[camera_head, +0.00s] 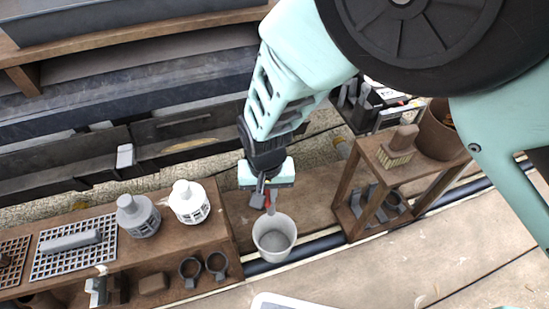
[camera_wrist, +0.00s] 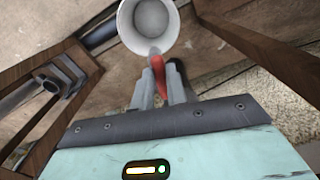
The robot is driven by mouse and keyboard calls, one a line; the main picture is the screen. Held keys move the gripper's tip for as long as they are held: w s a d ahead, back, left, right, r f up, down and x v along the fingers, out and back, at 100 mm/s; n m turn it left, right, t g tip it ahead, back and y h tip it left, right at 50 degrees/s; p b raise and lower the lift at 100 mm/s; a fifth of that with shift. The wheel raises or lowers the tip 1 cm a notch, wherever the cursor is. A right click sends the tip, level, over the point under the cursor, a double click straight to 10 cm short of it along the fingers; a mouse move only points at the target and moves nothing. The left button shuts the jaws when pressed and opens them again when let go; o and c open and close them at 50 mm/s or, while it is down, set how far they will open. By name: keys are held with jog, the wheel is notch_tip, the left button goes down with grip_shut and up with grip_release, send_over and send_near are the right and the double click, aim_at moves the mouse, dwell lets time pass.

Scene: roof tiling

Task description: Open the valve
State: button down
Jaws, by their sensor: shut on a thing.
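My gripper (camera_head: 264,192) points down between the two wooden benches and is shut on a small red handle (camera_head: 271,202). I take the handle for the valve's lever. In the wrist view the red handle (camera_wrist: 161,72) lies between the two grey fingers (camera_wrist: 162,88), its tip reaching the near rim of a white bucket. The valve's body and pipe are hidden behind my gripper. The white bucket (camera_head: 274,238) stands open just below the fingertips, with a grey inside; it also shows at the top of the wrist view (camera_wrist: 148,22).
A wooden bench (camera_head: 215,240) on the left carries two lantern-like cowls (camera_head: 189,203) and a grid tray (camera_head: 74,246). A wooden stand (camera_head: 349,185) on the right holds a brush (camera_head: 398,148) and a brown pot (camera_head: 437,133). Dark pipe (camera_head: 327,243) runs behind the bucket.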

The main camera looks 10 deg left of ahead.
jog(key=p, duration=0.2)
jog(key=n+p, duration=0.1)
jog(key=p, duration=0.1)
jog(key=shift+w+d+r+n, duration=0.1)
jog(key=shift+d+r+n, duration=0.15)
jog(key=shift+r+n, duration=0.1)
jog(key=shift+w+d+f+n+p, duration=0.15)
jog(key=shift+f+n+p, duration=0.2)
jog(key=shift+n+p, duration=0.4)
jog(key=c, duration=1.4)
grip_release()
jog(key=shift+r, duration=0.1)
notch_tip(320, 180, up, 17)
jog(key=p, duration=0.8)
jog(key=shift+r, duration=0.1)
